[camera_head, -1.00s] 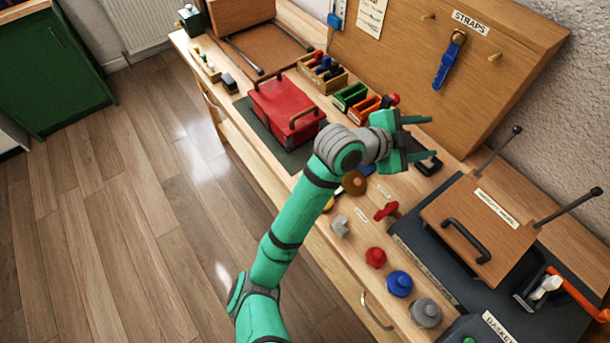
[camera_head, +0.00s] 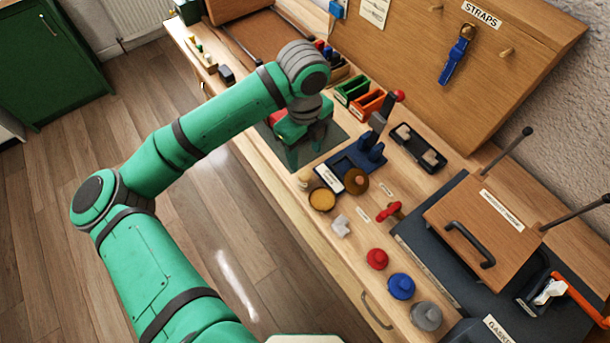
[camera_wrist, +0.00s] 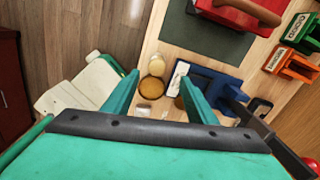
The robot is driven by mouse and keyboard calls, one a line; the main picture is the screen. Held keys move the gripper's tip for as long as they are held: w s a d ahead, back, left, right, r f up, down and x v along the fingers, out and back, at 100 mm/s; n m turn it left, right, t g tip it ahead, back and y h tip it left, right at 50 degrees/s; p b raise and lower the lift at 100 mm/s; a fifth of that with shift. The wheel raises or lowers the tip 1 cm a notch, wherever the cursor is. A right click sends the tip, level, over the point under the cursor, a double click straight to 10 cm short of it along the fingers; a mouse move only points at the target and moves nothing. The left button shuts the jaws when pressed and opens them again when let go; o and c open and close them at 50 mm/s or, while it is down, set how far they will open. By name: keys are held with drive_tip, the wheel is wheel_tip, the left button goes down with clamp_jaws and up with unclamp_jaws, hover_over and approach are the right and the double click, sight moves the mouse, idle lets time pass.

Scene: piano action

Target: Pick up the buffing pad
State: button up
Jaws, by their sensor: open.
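I cannot tell for sure which item is the buffing pad. A round amber-topped piece (camera_head: 322,200) lies on the bench and shows between my fingers in the wrist view (camera_wrist: 151,88). A cream knob-like piece (camera_head: 303,178) stands just behind it, also in the wrist view (camera_wrist: 157,64). A brown knobbed disc (camera_head: 355,181) sits to the right, mostly hidden behind a finger in the wrist view. My gripper (camera_head: 308,150) is open and empty. It points down above the green mat, left of and behind these pieces; its jaws show in the wrist view (camera_wrist: 160,80).
The red box (camera_wrist: 235,14) is close by my gripper. A blue stand (camera_head: 372,152) with a tall dark upright rises to the right. Red (camera_head: 377,258), blue (camera_head: 400,285) and grey (camera_head: 426,315) knobs line the front edge.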

sight(306, 174)
wheel_tip(306, 174, down, 6)
drive_tip(key=shift+r, duration=0.2)
drive_tip(key=shift+s+f, duration=0.2)
drive_tip(key=shift+f, duration=1.05)
drive_tip(key=shift+s+f, duration=0.15)
drive_tip(key=shift+f, duration=1.1)
drive_tip(key=shift+w, duration=0.1)
drive_tip(key=c, duration=1.1)
drive_tip(key=shift+d, duration=0.1)
drive_tip(key=shift+c, duration=0.2)
